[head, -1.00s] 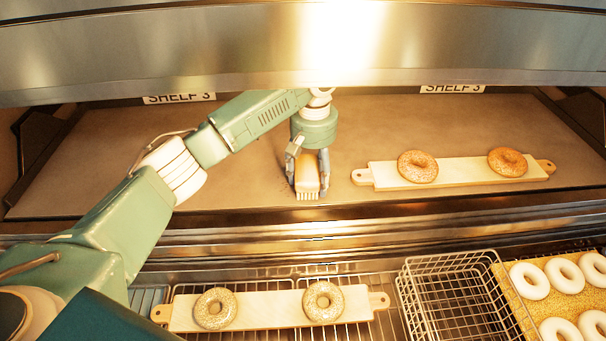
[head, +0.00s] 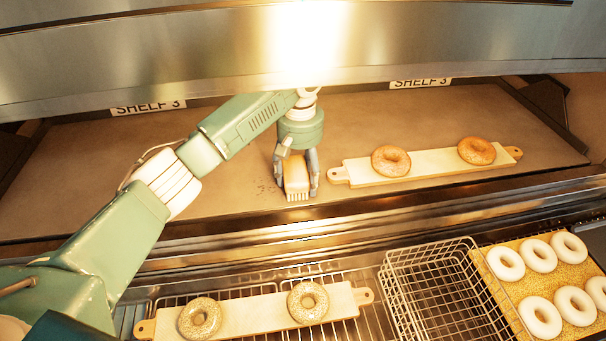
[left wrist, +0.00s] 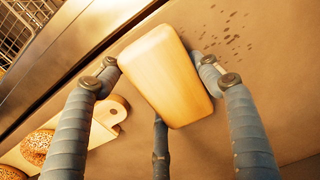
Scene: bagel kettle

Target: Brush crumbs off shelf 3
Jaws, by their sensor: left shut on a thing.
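My left gripper (head: 296,180) is shut on a brush with a pale wooden block (head: 296,172) and light bristles pointing down and forward. The brush is at the front part of shelf 3 (head: 220,140); I cannot tell whether its bristles touch the surface. Dark crumbs (head: 266,187) lie on the shelf just left of the brush. In the left wrist view the wooden block (left wrist: 165,75) sits between the fingers, and the crumbs (left wrist: 228,28) show beside it on bare shelf. My right gripper is not in view.
A board (head: 430,162) with two bagels lies right of the brush on the shelf. Below the front edge are another bagel board (head: 255,313), an empty wire basket (head: 430,285) and a seeded tray (head: 500,297) of pale rings. A metal hood (head: 180,55) hangs above. The shelf's left is clear.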

